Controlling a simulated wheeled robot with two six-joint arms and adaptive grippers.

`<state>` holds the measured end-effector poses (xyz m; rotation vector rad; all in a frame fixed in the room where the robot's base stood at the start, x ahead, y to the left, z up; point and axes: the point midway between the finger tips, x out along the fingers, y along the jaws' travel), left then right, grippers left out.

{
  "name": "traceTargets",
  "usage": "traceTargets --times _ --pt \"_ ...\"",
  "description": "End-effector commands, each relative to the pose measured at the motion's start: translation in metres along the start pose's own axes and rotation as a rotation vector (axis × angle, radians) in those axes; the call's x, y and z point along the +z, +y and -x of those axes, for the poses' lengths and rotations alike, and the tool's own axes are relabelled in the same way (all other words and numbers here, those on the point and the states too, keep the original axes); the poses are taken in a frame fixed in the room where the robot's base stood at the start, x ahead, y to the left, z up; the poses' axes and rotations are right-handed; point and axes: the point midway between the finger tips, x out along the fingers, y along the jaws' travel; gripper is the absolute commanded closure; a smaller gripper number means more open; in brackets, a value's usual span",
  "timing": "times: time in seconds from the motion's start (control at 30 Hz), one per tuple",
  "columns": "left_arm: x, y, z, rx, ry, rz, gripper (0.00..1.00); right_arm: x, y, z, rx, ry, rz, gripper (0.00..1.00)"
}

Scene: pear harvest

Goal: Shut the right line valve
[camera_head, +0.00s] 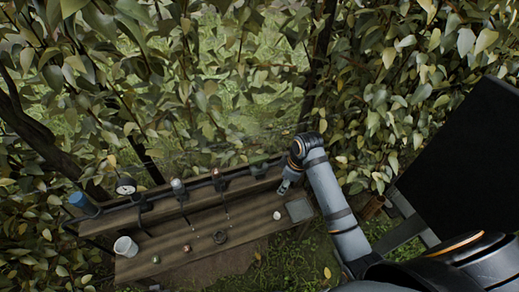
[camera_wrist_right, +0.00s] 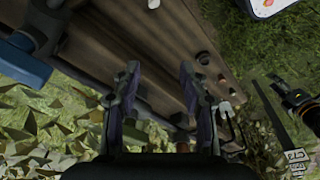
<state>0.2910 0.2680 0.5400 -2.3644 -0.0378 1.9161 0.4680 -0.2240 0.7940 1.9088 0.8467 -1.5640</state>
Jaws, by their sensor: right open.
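A dark pipe line with several fittings runs along the back rail of the wooden bench (camera_head: 190,236). The rightmost fitting (camera_head: 257,166) is dark and lies just left of my right gripper (camera_head: 282,189); I take it for the right line valve, but its handle position is too small to tell. In the right wrist view a blue part (camera_wrist_right: 24,66) on a dark fitting shows at the left, apart from the fingers. My right gripper (camera_wrist_right: 159,70) is open and empty there, with bench boards beyond its fingers. My left gripper is not in the head view.
A white cup (camera_head: 126,246), a dark ring (camera_head: 220,237), a grey square plate (camera_head: 299,210) and small round items lie on the bench. A blue cylinder (camera_head: 79,200) and a gauge (camera_head: 125,186) stand at the left end. Leafy branches crowd behind; a black panel (camera_head: 465,155) is at right.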

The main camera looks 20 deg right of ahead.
Motion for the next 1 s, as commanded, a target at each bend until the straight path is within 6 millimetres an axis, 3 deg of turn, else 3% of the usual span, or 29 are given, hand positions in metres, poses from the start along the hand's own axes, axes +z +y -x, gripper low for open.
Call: traceTargets --times 0.1,0.2,0.3,0.4,0.5,0.67,0.77,1.0 --pt "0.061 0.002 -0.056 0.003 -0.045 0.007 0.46 -0.038 0.035 0.02 -0.074 0.034 0.211 0.57" --pt "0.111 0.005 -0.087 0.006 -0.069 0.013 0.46 -0.066 0.056 0.044 -0.136 0.076 0.39 0.57" --pt "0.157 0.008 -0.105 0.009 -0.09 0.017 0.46 -0.087 0.072 0.07 -0.183 0.123 0.541 0.57" --pt "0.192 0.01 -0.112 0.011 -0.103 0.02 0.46 -0.102 0.082 0.091 -0.214 0.164 0.655 0.57" --pt "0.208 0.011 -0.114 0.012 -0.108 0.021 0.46 -0.109 0.086 0.102 -0.229 0.189 0.714 0.57" --pt "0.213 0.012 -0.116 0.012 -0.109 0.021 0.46 -0.11 0.086 0.102 -0.235 0.194 0.732 0.57" --pt "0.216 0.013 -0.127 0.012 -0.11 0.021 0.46 -0.11 0.084 0.091 -0.234 0.194 0.731 0.57" --pt "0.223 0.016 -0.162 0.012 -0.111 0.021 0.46 -0.114 0.07 0.042 -0.234 0.195 0.73 0.57"
